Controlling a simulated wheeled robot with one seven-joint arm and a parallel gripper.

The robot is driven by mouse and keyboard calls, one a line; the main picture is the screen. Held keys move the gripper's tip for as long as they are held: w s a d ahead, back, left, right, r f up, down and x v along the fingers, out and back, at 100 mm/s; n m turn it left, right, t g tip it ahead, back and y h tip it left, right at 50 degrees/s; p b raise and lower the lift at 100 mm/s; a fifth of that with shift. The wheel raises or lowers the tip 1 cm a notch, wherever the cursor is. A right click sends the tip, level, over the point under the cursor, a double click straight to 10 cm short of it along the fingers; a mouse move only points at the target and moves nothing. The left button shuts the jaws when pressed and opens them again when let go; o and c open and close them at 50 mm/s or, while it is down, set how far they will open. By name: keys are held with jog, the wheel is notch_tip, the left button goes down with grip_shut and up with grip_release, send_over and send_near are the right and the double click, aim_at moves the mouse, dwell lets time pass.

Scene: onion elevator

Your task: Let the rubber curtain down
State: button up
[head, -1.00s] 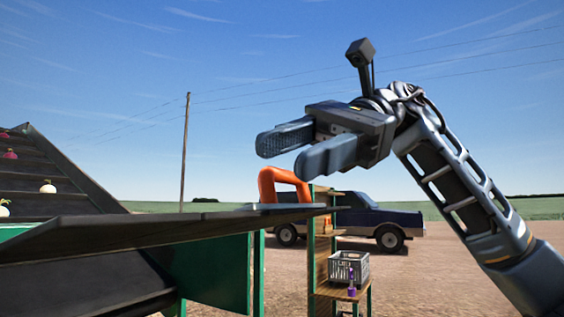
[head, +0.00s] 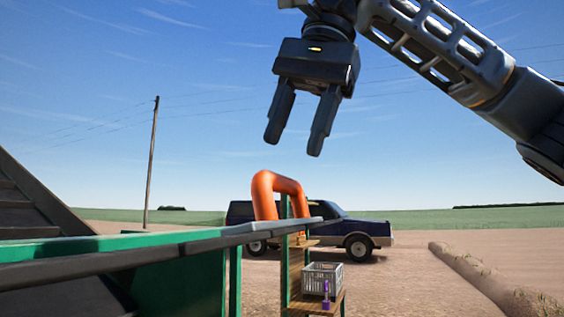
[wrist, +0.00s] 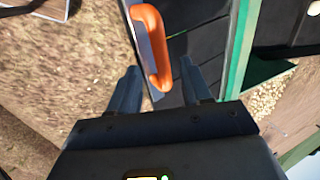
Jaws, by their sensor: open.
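My gripper (head: 294,145) is open and empty, its fingers pointing down in the head view. It hangs in the air above the orange loop handle (head: 284,182), with a visible gap between them. The handle sits at the outer end of a long grey-edged piece (head: 150,254). In the wrist view the handle (wrist: 152,45) lies ahead, between the lines of the two fingers (wrist: 160,68), beside a pale grey strip (wrist: 137,38). Black panels (wrist: 195,45) lie to its right. I cannot tell which dark surface is the rubber curtain.
A green frame (head: 180,282) and a dark sloping conveyor (head: 30,215) stand at left. A wooden shelf (head: 327,303) holds a grey crate (head: 322,277) and a small purple object (head: 326,290). A dark pickup (head: 350,230) is parked behind. Open ground lies at right.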

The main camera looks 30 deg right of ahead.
aim_at(285, 178)
jog(key=shift+x, duration=2.45)
jog(key=shift+a, duration=0.1)
grip_shut()
